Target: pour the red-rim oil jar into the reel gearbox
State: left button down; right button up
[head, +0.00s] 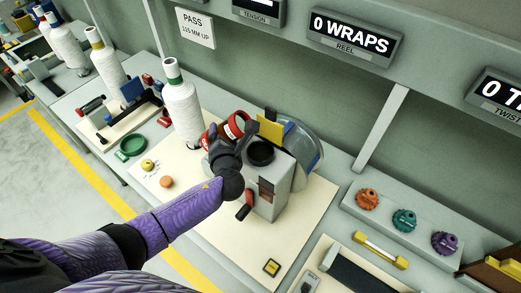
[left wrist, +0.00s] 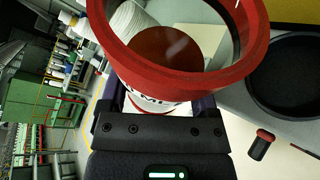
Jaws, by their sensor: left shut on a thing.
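My left gripper (head: 222,139) is shut on the red-rim oil jar (head: 236,124), just left of the reel gearbox (head: 263,200). The gearbox is a grey box with a round black opening (head: 260,153) on top. In the left wrist view the jar's thick red rim (left wrist: 190,82) is close and I see brown-red oil (left wrist: 165,48) inside. No oil stream shows. My gripper's fingers partly hide the jar in the head view. My right gripper is not in view.
A white thread cone (head: 181,105) stands behind the jar. A yellow block (head: 270,128) and a round grey reel (head: 308,150) are behind the opening. A red-tipped handle (head: 244,211) sticks out in front. Coloured knobs (head: 404,220) are at right.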

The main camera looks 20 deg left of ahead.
pick_arm(q)
jog(key=shift+a+f+m+y+b, duration=0.15)
jog(key=shift+f+m+y+b, duration=0.15)
jog(key=shift+f+m+b, duration=0.6)
dwell(1.1)
jog(key=shift+y+b, duration=0.3)
jog(key=shift+b, duration=0.75)
dwell(1.1)
jog(key=shift+r+m+t+p, duration=0.3)
jog(key=shift+r+m+p, duration=0.2)
jog(key=shift+m+p, duration=0.3)
dwell(1.3)
